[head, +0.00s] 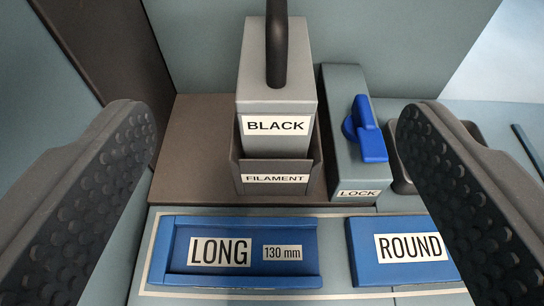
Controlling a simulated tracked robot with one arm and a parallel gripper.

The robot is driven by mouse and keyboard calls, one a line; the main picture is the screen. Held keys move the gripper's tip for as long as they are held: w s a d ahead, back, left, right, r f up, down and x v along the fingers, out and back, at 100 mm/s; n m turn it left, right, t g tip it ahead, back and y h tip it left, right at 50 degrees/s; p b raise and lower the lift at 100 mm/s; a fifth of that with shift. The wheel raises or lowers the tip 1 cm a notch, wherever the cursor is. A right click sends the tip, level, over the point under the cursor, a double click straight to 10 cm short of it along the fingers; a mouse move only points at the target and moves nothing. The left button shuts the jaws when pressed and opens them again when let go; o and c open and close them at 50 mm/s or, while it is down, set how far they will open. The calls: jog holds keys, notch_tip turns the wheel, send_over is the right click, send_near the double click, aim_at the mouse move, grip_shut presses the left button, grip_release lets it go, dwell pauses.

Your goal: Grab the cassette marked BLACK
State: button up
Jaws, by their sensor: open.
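The cassette marked BLACK (274,101) is a grey upright block with a dark arched handle (276,45) on top. It sits in a brown holder labelled FILAMENT (275,167), which hides its lower part. My gripper (270,150) is open, with one textured finger at the left edge and the other at the right. The cassette shows between the fingers, and neither finger appears to touch it. How far the cassette is beyond the fingertips is hard to tell.
A grey LOCK block (347,165) with a blue lever (366,130) stands close to the cassette's right. In front lie a blue LONG 130 mm tray (240,280) and a blue ROUND block (370,272). Teal panels rise behind.

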aim_at(276, 108)
jog(key=w+f, duration=0.4)
jog(key=w, duration=0.1)
jog(key=w+f, duration=0.2)
jog(key=w, duration=0.1)
jog(key=shift+w+f, duration=0.15)
jog(key=shift+f, duration=0.05)
jog(key=shift+w+f+b, duration=0.3)
jog(key=shift+w+f, duration=0.1)
jog(key=shift+w, duration=0.25)
jog(key=shift+x, duration=1.85)
jog(key=c, duration=1.3)
